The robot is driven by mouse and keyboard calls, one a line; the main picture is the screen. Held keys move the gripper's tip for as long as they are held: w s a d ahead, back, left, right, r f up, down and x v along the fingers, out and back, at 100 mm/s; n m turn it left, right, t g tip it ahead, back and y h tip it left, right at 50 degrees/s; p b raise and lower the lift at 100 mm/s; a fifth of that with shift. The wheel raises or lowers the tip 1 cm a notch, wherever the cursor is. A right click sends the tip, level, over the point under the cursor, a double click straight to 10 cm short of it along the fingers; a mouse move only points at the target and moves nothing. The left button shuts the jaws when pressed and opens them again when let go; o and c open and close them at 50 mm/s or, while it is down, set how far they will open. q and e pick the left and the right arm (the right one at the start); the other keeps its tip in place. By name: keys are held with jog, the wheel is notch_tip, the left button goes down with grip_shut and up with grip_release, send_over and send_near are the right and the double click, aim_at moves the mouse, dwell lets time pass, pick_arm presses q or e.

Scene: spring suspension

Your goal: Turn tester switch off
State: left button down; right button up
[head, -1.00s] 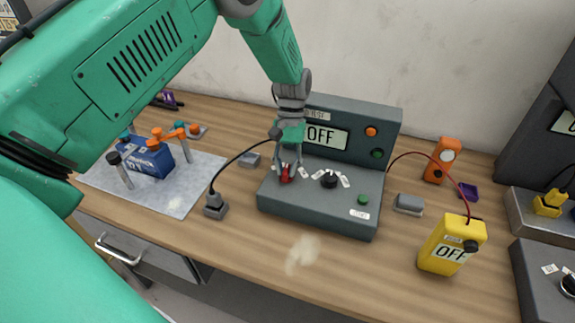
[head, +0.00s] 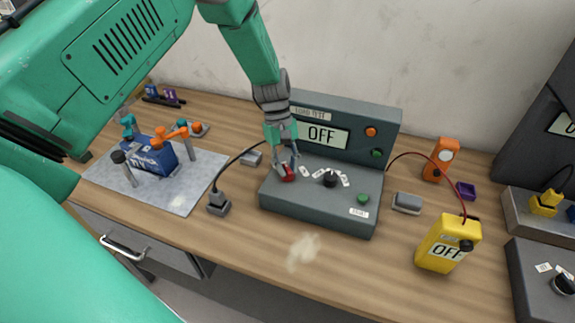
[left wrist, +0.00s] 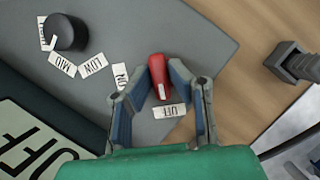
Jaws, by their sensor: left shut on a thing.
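The tester (head: 315,211) is a dark grey box with an upright back panel whose screen (head: 320,135) reads OFF. Its red switch (head: 288,174) is at the left of the sloped front. In the left wrist view the red switch (left wrist: 158,74) has a white pointer mark facing the OFF label (left wrist: 169,111); the ON label (left wrist: 120,76) is to its left. My left gripper (head: 287,168) is shut on the red switch, and its fingers (left wrist: 162,77) lie on both sides of it. My right gripper is not in view.
A black knob (head: 330,179) and a green button (head: 363,199) are right of the switch. A grey plug (head: 218,203) stands left of the tester. A yellow meter (head: 447,245) reading OFF stands at the right. A mat (head: 187,199) holds a blue block (head: 150,157).

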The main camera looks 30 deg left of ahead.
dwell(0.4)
pick_arm(q)
jog(key=c, duration=1.6)
grip_release()
jog(key=shift+c, duration=0.2)
jog(key=shift+o, duration=0.5)
jog(key=shift+w+f, duration=0.1)
jog(key=shift+r, duration=0.25)
jog(key=v, duration=1.1)
jog(key=shift+a, duration=0.2)
jog(key=shift+w+r, duration=0.15)
